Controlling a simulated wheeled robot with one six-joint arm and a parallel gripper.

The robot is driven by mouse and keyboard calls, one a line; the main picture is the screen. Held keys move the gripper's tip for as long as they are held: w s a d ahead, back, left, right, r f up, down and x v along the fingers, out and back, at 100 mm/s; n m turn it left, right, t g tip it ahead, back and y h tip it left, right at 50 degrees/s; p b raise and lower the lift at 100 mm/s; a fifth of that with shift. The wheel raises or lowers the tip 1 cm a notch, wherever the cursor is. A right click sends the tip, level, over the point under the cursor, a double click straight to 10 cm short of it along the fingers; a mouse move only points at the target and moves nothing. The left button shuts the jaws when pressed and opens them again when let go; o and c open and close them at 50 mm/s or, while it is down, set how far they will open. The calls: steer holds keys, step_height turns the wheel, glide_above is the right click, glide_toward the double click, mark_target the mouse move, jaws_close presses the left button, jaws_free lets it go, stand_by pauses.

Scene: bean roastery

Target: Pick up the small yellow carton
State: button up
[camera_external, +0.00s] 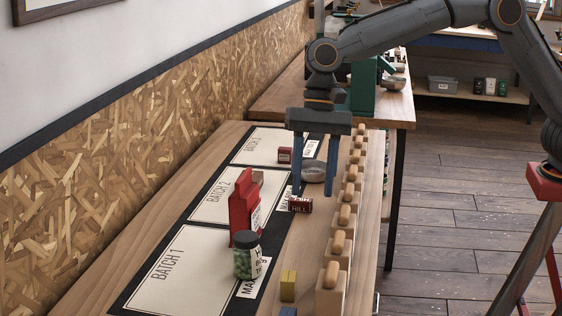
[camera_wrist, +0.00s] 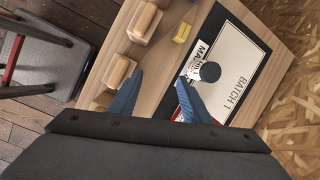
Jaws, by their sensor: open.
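The small yellow carton (camera_external: 288,285) stands on the wooden table near the front, right of the jar and left of the row of wooden blocks. In the wrist view it (camera_wrist: 182,32) lies near the top, beyond the fingertips and left of the Batch 1 panel. My gripper (camera_external: 313,188) points down with its blue fingers apart and nothing between them. It is farther back along the table than the carton, above the area by the small dark red box and the metal bowl. In the wrist view the open fingers (camera_wrist: 158,78) show at lower middle.
A green-filled jar (camera_external: 247,257) and a tall red package (camera_external: 243,205) stand by the Batch panels. Wooden blocks (camera_external: 332,285) line the right edge. A blue block (camera_external: 288,312) is partly cut off in front.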

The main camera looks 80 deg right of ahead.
steer(key=w+a+f+m+y+b, duration=0.1)
steer(key=w+a+m+b, duration=0.15)
steer(key=a, duration=0.85)
steer(key=p, duration=0.1)
glide_above(289, 276)
steer(key=d, duration=0.3)
step_height(289, 276, down, 8)
steer(key=shift+m+g, duration=0.3)
steer(key=shift+m, duration=0.15)
steer(key=shift+a+p+x, duration=0.15)
steer(key=shift+p+x, duration=0.45)
steer(key=shift+x, duration=1.1)
steer(key=shift+a+p+x, duration=0.15)
steer(key=shift+p+x, duration=0.4)
steer(key=shift+x, duration=1.1)
steer(key=shift+w+r, duration=0.15)
jaws_close()
